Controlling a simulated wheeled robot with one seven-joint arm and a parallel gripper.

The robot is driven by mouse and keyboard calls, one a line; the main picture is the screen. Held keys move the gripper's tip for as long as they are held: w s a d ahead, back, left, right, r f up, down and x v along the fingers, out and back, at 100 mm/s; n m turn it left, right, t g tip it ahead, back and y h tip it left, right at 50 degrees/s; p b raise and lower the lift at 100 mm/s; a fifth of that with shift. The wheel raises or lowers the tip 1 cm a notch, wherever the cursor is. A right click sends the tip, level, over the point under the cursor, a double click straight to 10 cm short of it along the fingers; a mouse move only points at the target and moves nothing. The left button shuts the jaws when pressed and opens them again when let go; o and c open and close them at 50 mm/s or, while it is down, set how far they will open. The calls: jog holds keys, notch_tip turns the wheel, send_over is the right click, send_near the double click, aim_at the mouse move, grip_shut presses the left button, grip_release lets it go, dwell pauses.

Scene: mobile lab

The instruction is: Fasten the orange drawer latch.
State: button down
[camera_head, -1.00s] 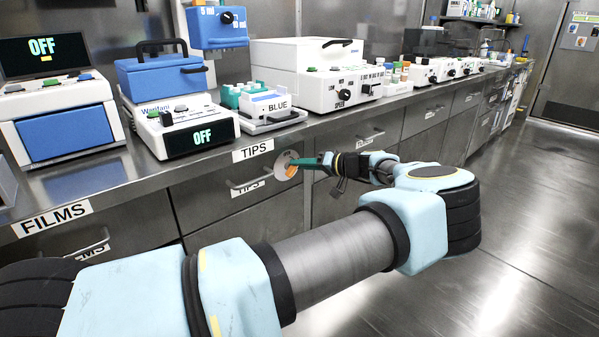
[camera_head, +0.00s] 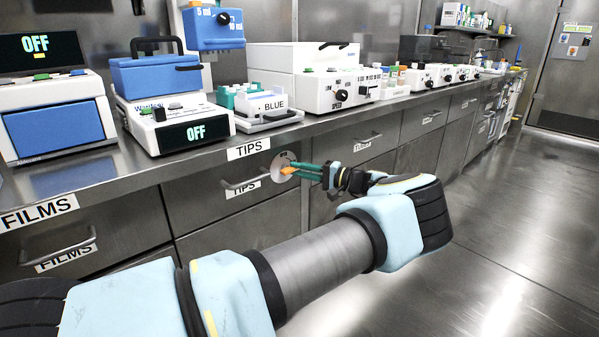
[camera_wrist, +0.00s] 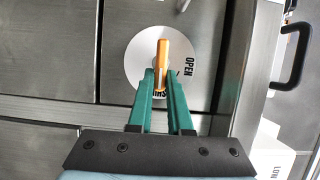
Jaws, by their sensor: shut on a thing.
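The orange latch (camera_head: 288,170) sits on a round pale disc (camera_head: 279,163) at the right end of the TIPS drawer (camera_head: 208,202). In the wrist view the orange latch (camera_wrist: 162,62) stands upright in the picture on the white disc (camera_wrist: 138,52). The word OPEN shows at the disc's right. Another word at its bottom is partly hidden by the latch and fingers. My gripper (camera_wrist: 160,82) has its green fingers on either side of the latch's lower part and is shut on it. In the head view my gripper (camera_head: 300,170) reaches the latch from the right.
The TIPS drawer's bar handle (camera_head: 245,183) is just left of the disc. A dark handle (camera_wrist: 292,55) stands out at the right in the wrist view. The counter above holds several instruments, including a blue-topped device (camera_head: 158,77). The floor (camera_head: 480,250) at right is clear.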

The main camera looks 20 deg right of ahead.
dwell(0.4)
jog(key=c, duration=0.8)
grip_release()
jog(key=shift+c, duration=0.2)
jog(key=shift+s, duration=0.1)
jog(key=v, duration=1)
jog(key=shift+s+d+b, duration=0.2)
jog(key=shift+s+b, duration=0.05)
jog(key=shift+b, duration=0.1)
jog(key=shift+f, duration=0.1)
